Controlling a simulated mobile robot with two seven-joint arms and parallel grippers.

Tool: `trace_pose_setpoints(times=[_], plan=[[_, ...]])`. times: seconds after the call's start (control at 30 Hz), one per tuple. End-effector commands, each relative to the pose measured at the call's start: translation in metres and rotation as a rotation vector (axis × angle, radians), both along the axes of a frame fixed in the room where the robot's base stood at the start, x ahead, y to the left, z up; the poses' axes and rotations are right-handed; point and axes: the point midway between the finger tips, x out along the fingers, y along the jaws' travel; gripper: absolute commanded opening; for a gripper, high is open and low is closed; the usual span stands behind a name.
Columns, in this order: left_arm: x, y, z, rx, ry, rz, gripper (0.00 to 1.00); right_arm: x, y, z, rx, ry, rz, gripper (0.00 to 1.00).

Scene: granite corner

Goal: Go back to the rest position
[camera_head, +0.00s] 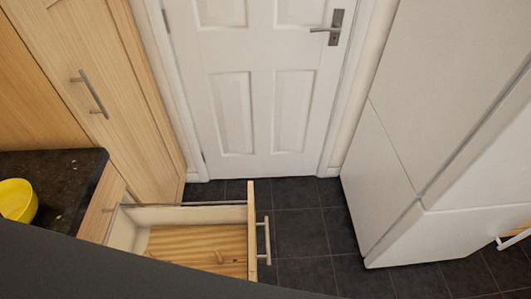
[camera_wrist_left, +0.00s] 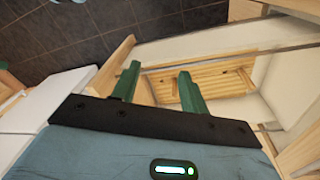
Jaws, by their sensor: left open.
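My left gripper (camera_wrist_left: 158,84) shows in the left wrist view with its two green fingers apart and nothing between them. Beyond its fingertips is an open wooden drawer, whose bare floor (camera_wrist_left: 215,85) shows. In the head view the same drawer (camera_head: 190,245) is pulled out from the counter at the lower left, with a metal bar handle (camera_head: 266,240) on its front. A dark band of my own body crosses the bottom of the head view. Neither gripper shows in the head view, and my right gripper is in no view.
A yellow bowl (camera_head: 17,200) stands on the dark countertop (camera_head: 65,175) at left. A tall wooden cabinet (camera_head: 95,90) is behind it. A closed white door (camera_head: 265,80) is ahead. A white fridge-like unit (camera_head: 440,130) stands at right. Dark tiled floor (camera_head: 305,235) is clear between.

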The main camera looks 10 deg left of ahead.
Motion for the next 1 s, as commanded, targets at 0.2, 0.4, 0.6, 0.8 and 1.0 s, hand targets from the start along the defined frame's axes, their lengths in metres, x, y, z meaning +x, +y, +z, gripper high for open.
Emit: trace_pose_setpoints(times=[0.2, 0.4, 0.6, 0.8, 1.0], plan=[[-0.028, 0.024, 0.024, 0.053, 0.009, 0.065, 0.44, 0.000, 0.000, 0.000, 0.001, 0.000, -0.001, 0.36], [-0.028, 0.031, 0.021, 0.066, -0.037, 0.084, 0.44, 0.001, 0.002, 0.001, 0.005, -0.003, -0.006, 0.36], [-0.013, 0.026, 0.003, 0.041, -0.131, 0.085, 0.44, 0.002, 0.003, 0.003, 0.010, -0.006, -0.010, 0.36], [0.003, 0.020, -0.018, 0.008, -0.256, 0.088, 0.44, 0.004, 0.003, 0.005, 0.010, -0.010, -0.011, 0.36], [0.019, 0.011, -0.044, -0.044, -0.441, 0.094, 0.44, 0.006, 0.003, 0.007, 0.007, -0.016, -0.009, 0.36]])
